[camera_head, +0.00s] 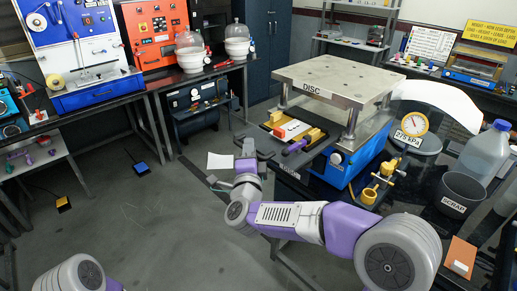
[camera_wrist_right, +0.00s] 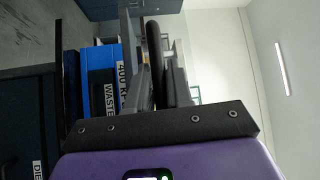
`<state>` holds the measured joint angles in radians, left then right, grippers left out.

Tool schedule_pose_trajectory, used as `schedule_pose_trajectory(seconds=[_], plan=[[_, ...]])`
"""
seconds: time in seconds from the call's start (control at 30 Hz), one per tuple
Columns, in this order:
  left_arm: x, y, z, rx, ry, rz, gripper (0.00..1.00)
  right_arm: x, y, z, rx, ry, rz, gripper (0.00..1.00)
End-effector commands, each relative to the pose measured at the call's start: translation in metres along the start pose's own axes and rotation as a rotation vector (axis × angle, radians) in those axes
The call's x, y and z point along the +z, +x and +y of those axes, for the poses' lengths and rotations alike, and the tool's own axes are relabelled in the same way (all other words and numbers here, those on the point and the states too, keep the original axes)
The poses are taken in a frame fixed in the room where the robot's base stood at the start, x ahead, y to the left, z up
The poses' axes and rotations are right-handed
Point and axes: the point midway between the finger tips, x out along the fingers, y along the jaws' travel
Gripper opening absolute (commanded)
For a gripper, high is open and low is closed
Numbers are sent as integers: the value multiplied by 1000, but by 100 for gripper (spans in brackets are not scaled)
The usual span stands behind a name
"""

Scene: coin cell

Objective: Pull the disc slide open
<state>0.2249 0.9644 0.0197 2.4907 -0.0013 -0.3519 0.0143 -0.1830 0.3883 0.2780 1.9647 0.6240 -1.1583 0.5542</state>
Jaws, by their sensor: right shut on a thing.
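The disc press, whose metal top plate (camera_head: 335,82) is labelled DISC, stands right of centre in the head view. Under it, a dark slide tray (camera_head: 318,150) sticks out toward the left, with yellow blocks (camera_head: 311,137) and a red and white piece (camera_head: 291,130) on it. My right gripper (camera_head: 246,143) is at the tray's left end. In the right wrist view its fingers are shut on a dark bar-like handle (camera_wrist_right: 155,50); the exact contact is partly hidden. My left gripper is out of view; only part of my left arm shows at the lower left.
A pressure gauge (camera_head: 414,124), brass valve (camera_head: 379,183), water jug (camera_head: 483,152) and scrap bin (camera_head: 460,192) stand to the right. A blue machine (camera_head: 75,45) and an orange one (camera_head: 157,35) stand on the left bench.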

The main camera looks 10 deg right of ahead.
Motion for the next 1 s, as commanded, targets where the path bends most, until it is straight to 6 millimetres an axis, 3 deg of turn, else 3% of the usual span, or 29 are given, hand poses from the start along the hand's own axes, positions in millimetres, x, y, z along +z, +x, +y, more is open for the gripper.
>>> schedule_pose_trajectory(seconds=[0.43, 0.47, 0.57, 0.87, 1.0], plan=[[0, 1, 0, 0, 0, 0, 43, 3, -3, 0, 1, 0, -2, 0], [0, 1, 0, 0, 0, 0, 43, 3, -3, 0, 1, 0, -2, 25], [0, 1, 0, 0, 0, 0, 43, 3, -3, 0, 1, 0, -1, 40], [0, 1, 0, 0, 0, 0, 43, 3, -4, -1, 0, 0, 0, 40], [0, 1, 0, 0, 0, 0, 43, 4, -16, -1, 1, 0, -3, 40]])
